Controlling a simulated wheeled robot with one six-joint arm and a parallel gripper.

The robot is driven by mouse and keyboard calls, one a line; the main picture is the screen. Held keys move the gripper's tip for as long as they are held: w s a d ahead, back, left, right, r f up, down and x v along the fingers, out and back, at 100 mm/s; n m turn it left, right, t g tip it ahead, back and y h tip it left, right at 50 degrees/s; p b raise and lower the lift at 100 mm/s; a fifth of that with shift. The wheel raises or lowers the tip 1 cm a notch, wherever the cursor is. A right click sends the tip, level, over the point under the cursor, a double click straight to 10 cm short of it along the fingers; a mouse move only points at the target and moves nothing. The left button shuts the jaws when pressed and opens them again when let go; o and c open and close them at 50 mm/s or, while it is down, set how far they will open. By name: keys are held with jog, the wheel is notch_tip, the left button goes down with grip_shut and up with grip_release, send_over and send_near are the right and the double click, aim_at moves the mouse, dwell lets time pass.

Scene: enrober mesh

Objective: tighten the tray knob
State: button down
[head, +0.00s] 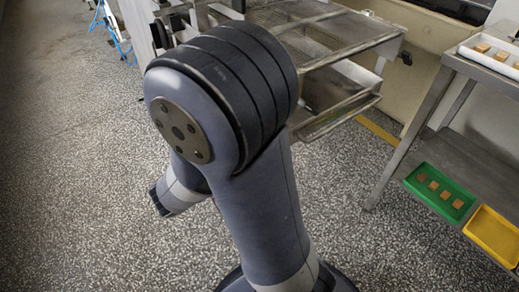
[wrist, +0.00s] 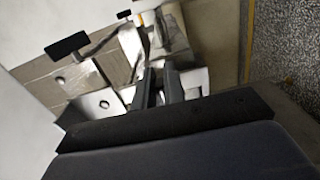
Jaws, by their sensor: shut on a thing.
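My gripper (wrist: 160,80) shows in the wrist view, with its two dark fingers close together against bright metal parts of the machine. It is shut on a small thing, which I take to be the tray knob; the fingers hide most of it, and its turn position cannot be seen. In the head view my own arm hides the gripper and the near left part of the machine. The machine (head: 345,50) has a wire mesh top and a metal tray (head: 340,118) low at its front.
A dark knob-like part (head: 405,57) sticks out at the machine's right side. A metal table (head: 475,70) at right bears a white tray (head: 487,52) of brown pieces. A green tray (head: 415,184) and a yellow tray (head: 484,240) lie on its lower shelf.

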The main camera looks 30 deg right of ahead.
jog(key=shift+w, duration=0.1)
jog(key=c, duration=1.5)
grip_release()
jog(key=a+p, duration=0.1)
jog(key=a, duration=0.9)
jog(key=shift+a, duration=0.4)
jog(key=d+b, duration=0.1)
jog(key=d, duration=1)
jog(key=shift+a, duration=0.15)
